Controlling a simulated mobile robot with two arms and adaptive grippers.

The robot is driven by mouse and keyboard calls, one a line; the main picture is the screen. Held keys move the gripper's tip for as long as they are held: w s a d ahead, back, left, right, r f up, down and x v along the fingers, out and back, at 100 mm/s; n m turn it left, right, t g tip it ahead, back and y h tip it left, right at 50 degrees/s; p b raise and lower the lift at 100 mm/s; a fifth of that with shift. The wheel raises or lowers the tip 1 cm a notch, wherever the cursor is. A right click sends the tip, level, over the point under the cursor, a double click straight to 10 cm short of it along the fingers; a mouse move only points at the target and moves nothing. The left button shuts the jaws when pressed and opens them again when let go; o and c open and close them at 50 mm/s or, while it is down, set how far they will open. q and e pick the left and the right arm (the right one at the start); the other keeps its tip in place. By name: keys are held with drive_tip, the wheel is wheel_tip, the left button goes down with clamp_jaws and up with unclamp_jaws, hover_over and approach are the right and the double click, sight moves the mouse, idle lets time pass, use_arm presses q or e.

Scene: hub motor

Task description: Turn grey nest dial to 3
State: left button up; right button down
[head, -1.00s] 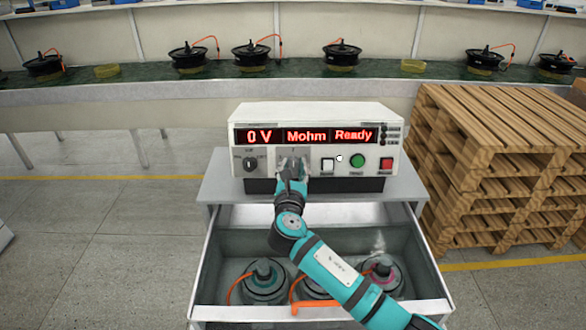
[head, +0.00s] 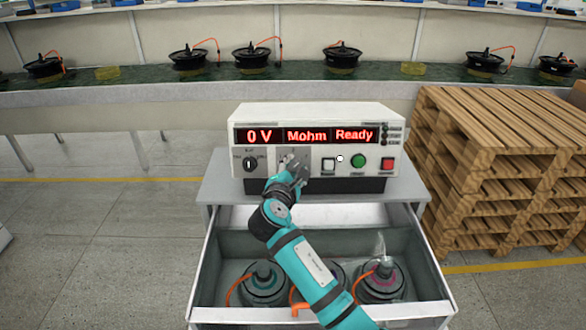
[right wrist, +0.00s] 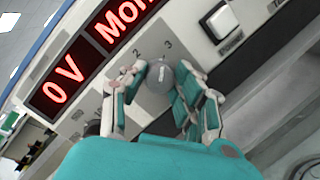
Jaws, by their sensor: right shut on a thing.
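The grey dial (right wrist: 160,78) is on the front panel of a white tester (head: 315,115), with the printed numbers 2 and 3 beside it in the right wrist view. My right gripper (head: 291,168) is at the dial and hides most of it in the head view. In the right wrist view the fingers of this gripper (right wrist: 162,92) lie on both sides of the dial and are shut on it. The dial's ridge seems to point toward the numbers, but I cannot tell exactly which one. My left gripper is not in view.
A black knob (head: 250,163) sits left of the grey dial. White, green (head: 358,160) and red (head: 387,163) buttons are to its right. The display reads 0 V, Mohm, Ready. Below, an open drawer (head: 225,240) holds motors. Wooden pallets (head: 500,170) stand at the right.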

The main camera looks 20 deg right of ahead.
drive_tip(key=shift+f+m+g, duration=0.1)
drive_tip(key=shift+m+g, duration=0.2)
drive_tip(key=shift+m, duration=0.6)
drive_tip(key=c, duration=1)
unclamp_jaws()
drive_tip(key=v, duration=1.2)
drive_tip(key=shift+s, duration=0.1)
